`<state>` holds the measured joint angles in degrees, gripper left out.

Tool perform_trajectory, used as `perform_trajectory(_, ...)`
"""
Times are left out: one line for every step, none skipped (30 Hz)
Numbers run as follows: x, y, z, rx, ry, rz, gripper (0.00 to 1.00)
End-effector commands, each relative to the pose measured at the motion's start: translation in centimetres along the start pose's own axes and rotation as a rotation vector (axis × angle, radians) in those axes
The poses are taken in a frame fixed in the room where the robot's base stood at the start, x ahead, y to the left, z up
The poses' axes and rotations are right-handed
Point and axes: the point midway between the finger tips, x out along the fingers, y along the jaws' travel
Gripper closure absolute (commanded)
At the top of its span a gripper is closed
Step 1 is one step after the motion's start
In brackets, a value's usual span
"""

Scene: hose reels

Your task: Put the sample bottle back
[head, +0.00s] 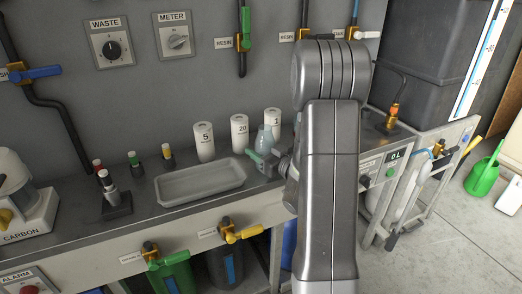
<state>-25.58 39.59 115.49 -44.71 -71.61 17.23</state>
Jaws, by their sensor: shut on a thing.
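The sample bottle (263,137), clear and pale blue, is upright at the back right of the bench, in front of the white canisters. My gripper (260,157) is at its lower part, with a green-tipped finger showing across it. The gripper is shut on the bottle. My arm hides part of the gripper and the bench to its right. I cannot tell whether the bottle's base touches the bench.
A grey tray (176,190) lies left of the gripper. White canisters marked 5 (204,147), 20 (239,137) and 1 (272,117) stand along the wall. Small colour-capped items (134,164) and a black stand (116,207) are farther left. Valve handles (243,234) project below the bench front.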

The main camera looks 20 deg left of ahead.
Motion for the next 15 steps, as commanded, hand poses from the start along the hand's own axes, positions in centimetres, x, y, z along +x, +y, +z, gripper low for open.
perform_trajectory(0.0,0.01,0.25,0.0,0.001,0.0,0.75)
perform_trajectory(0.0,0.01,0.34,0.0,0.001,0.0,0.75)
perform_trajectory(0.0,0.01,0.35,0.0,0.0,0.0,0.45)
perform_trajectory(0.0,0.01,0.25,0.0,0.0,0.0,0.39)
perform_trajectory(0.0,0.01,0.23,0.0,0.0,0.0,0.33)
perform_trajectory(0.0,0.01,0.23,0.0,0.0,0.0,0.25)
perform_trajectory(0.0,0.01,0.23,0.0,0.0,0.0,0.25)
perform_trajectory(0.0,0.01,0.23,0.0,0.0,0.0,0.25)
perform_trajectory(0.0,0.01,0.23,0.0,0.0,0.0,0.25)
perform_trajectory(0.0,0.01,0.23,0.0,0.0,0.0,0.25)
perform_trajectory(0.0,0.01,0.23,0.0,0.0,0.0,0.25)
perform_trajectory(0.0,0.01,0.22,0.0,0.0,0.0,0.25)
perform_trajectory(0.0,0.01,0.22,0.0,0.0,0.0,0.25)
perform_trajectory(0.0,0.01,0.2,0.0,0.0,0.0,0.25)
perform_trajectory(0.0,0.01,0.15,0.0,0.0,0.0,0.25)
